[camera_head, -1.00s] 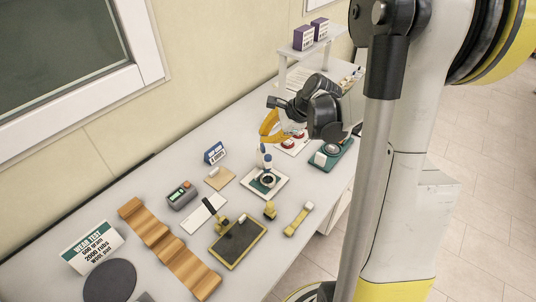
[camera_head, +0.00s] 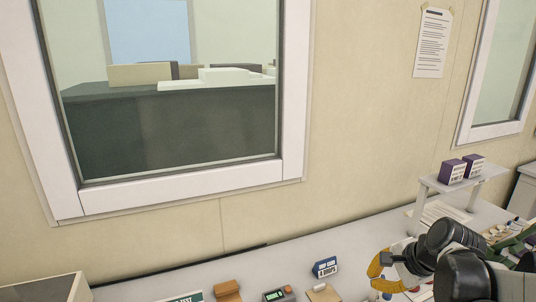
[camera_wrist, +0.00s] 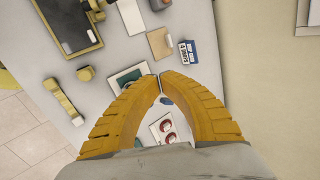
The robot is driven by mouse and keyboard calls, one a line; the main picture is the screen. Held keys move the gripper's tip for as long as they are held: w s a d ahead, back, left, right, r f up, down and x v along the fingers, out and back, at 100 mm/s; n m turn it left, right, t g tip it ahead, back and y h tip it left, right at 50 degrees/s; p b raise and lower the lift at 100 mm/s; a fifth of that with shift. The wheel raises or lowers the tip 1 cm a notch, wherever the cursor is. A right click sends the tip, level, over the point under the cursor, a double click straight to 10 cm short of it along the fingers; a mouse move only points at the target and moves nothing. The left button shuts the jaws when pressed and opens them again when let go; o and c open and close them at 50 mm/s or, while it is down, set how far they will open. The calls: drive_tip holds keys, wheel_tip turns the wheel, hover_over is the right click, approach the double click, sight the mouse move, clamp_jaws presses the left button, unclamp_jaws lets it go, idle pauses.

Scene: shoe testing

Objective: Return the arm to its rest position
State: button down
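My gripper (camera_wrist: 158,79) points down over the table in the wrist view. Its two curved yellow fingers meet at the tips, with nothing visible held between them. In the head view the gripper (camera_head: 376,272) is at the lower right, with one yellow finger showing beside my dark arm links. It hangs over the bench near the blue-and-white drops sign (camera_head: 325,267). Below the fingers in the wrist view, a green-and-white base (camera_wrist: 127,77) is partly hidden behind them. A white card with red round pieces (camera_wrist: 166,128) shows between the fingers.
A raised white shelf (camera_head: 430,183) with purple boxes (camera_head: 452,171) stands at the back right. The wall and window rise behind the bench. The wrist view shows a dark-padded tray (camera_wrist: 70,20), a yellow strap-like piece (camera_wrist: 62,100) and a tan pad (camera_wrist: 160,42).

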drive_tip(key=s+a+f+n+h+b, duration=0.1)
drive_tip(key=s+a+f+n+b, duration=0.1)
drive_tip(key=s+a+n+b, duration=0.2)
drive_tip(key=s+a+f+n+t+h+b, duration=0.1)
drive_tip(key=s+a+f+n+b, duration=0.2)
drive_tip(key=s+n, duration=0.8)
drive_tip(key=shift+a+h+b, duration=0.3)
drive_tip(key=shift+a+b, duration=0.6)
drive_tip(key=shift+a, duration=0.15)
drive_tip(key=shift+f, duration=0.15)
